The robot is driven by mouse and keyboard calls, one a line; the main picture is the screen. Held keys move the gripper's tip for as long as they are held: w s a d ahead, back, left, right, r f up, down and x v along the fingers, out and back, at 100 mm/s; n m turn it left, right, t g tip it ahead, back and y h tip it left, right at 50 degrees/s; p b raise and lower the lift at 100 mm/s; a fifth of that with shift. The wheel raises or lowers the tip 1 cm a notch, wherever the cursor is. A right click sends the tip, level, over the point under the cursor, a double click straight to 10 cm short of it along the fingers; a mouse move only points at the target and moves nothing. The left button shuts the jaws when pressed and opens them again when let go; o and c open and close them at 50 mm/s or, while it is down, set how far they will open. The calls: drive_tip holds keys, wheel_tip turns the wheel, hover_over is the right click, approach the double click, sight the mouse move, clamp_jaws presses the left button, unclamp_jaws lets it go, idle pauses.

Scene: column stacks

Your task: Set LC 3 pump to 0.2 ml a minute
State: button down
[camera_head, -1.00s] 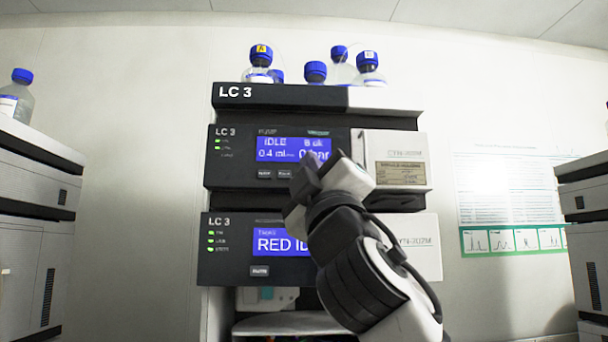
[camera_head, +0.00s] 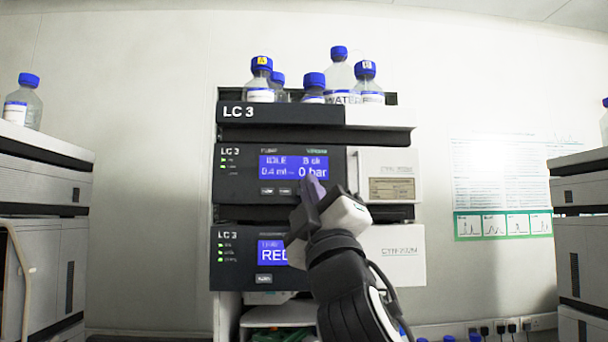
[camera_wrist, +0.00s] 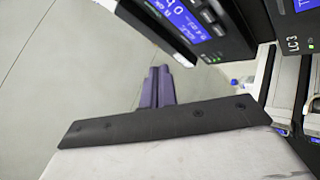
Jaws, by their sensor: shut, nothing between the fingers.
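The LC 3 pump (camera_head: 232,180) is the dark-fronted module below the LC 3 top tray. Its blue display (camera_head: 280,166) reads IDLE, about 0.4 ml and 0 bar. Two small buttons (camera_head: 276,191) sit under the display; any further right are hidden behind my gripper. My gripper (camera_head: 313,187) is shut and empty, in front of the pump's lower right display edge; I cannot tell whether it touches. In the wrist view the purple fingers (camera_wrist: 157,88) are together, and the pump display (camera_wrist: 195,18) shows rotated, above and right of them.
A second LC 3 module (camera_head: 232,270) with a blue display is below the pump, partly behind my arm. Several blue-capped bottles (camera_head: 340,75) stand on top. Cabinets stand left (camera_head: 40,190) and right (camera_head: 585,235). A chart (camera_head: 500,180) hangs on the wall.

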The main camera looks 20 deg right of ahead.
drive_tip(key=shift+w+f, duration=0.1)
drive_tip(key=shift+w, duration=0.05)
drive_tip(key=shift+w+d, duration=0.1)
drive_tip(key=shift+w, duration=0.05)
drive_tip(key=w+d+p, duration=0.2)
drive_tip(key=w, duration=0.6)
drive_tip(key=shift+d, duration=0.15)
drive_tip(key=shift+w, duration=0.2)
idle(1.9)
drive_tip(key=shift+w+d+p, duration=0.15)
drive_tip(key=shift+w+p, duration=0.15)
drive_tip(key=shift+w+d, duration=0.1)
drive_tip(key=shift+w, duration=0.3)
idle(0.6)
drive_tip(key=shift+s, duration=0.15)
drive_tip(key=shift+s+a, duration=0.25)
drive_tip(key=shift+s, duration=0.45)
